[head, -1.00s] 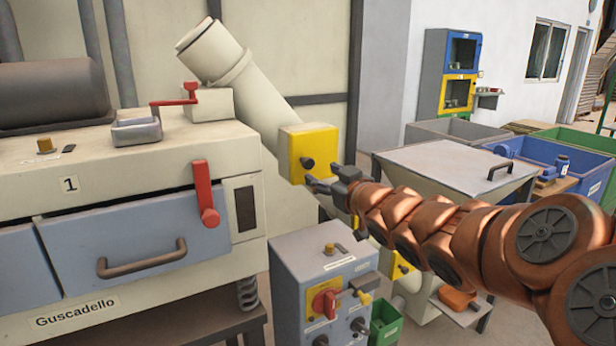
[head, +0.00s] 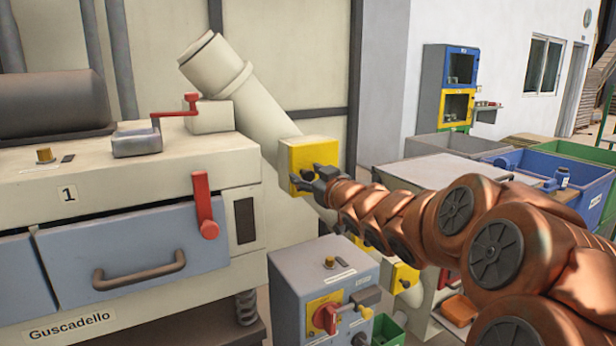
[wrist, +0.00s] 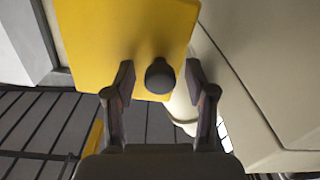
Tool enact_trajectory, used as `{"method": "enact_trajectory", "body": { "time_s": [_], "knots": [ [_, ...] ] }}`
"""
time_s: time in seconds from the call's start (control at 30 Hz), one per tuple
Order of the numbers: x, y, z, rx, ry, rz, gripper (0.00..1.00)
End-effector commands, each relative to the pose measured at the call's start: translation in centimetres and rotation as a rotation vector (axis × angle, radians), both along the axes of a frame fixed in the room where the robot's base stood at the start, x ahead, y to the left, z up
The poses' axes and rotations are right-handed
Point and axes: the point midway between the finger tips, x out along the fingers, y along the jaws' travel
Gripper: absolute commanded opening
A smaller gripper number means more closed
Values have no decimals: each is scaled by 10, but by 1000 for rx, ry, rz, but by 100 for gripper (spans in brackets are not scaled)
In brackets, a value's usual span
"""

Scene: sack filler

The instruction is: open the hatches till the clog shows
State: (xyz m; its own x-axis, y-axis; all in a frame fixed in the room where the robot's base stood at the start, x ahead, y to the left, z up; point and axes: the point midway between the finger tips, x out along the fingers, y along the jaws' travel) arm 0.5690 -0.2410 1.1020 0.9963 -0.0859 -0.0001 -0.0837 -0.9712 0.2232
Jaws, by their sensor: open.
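A yellow hatch (head: 314,152) closes a spot on the slanted cream pipe (head: 256,108). It fills the upper left of the wrist view (wrist: 110,35), with its dark round knob (wrist: 160,76) at its lower edge. My gripper (head: 300,180) is open at this hatch. In the wrist view its two fingers (wrist: 160,84) stand on either side of the knob, with a gap on each side. A second yellow hatch (head: 405,278) with a knob sits lower, on a cream pipe. No clog shows.
A cream machine with a blue drawer (head: 130,260) and red lever (head: 204,205) stands left. A grey control box (head: 325,285) with a red switch is below my gripper. A grey-topped hopper (head: 430,172) and blue and green bins (head: 560,185) lie behind my arm at right.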

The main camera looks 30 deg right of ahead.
Motion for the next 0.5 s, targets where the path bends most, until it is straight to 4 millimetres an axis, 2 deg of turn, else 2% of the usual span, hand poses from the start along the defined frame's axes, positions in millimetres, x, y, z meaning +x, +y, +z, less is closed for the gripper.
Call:
{"method": "enact_trajectory", "body": {
  "time_s": [0.3,0.5],
  "knots": [
    [2,0,0,1,0,0,54],
    [2,0,0,0,0,0,34]
  ]
}}
